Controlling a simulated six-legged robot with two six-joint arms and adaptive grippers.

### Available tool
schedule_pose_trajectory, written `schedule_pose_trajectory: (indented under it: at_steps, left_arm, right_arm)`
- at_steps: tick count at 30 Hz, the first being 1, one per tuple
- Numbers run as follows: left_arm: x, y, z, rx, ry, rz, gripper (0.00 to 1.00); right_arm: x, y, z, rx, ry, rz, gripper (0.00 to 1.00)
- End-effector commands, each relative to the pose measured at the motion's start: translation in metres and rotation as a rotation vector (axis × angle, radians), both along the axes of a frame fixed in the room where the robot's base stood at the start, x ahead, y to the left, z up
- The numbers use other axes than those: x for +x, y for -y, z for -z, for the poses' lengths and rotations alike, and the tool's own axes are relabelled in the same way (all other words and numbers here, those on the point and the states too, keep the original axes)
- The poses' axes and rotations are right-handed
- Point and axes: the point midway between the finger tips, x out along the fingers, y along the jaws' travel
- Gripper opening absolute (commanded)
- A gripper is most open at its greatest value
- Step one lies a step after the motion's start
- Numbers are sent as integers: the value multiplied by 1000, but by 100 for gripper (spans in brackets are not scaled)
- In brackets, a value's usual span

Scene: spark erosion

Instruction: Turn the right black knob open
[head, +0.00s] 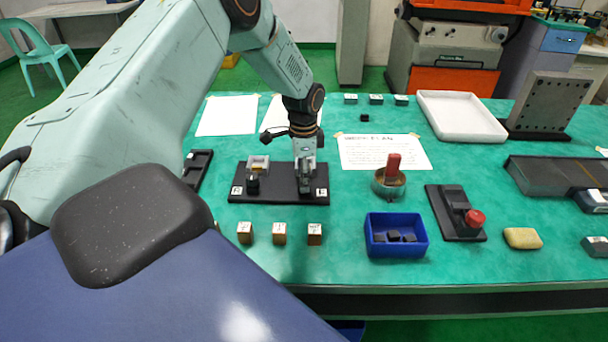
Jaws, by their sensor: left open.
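A black base plate (278,197) lies on the green table, with a white label near each front corner. The left black knob (252,184) stands on its left part, in front of a small pale block with a yellowish part. My left gripper (305,187) points straight down over the right part of the plate, where its open fingers cover the spot. The right black knob is mostly or wholly hidden by these fingers. I cannot tell whether they touch it. My right gripper is not in view.
Several small brown blocks (279,233) stand in front of the plate. A blue bin (396,250) holds dark pieces. A round tin (389,192) with a red handle and a black device with a red button (474,218) stand to the right. A white tray (462,128) lies farther back.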

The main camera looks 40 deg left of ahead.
Motion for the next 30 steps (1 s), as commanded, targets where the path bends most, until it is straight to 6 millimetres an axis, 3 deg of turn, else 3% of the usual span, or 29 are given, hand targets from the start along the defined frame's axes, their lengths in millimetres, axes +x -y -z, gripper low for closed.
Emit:
schedule_pose_trajectory:
  at_steps: [5,23,30]
  left_arm:
    - [2,0,0,1,-1,0,53]
    - [2,0,-1,1,-1,0,2]
    - [2,0,-1,1,-1,-16,0]
  right_arm:
    - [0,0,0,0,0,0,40]
    - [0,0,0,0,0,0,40]
    - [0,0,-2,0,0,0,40]
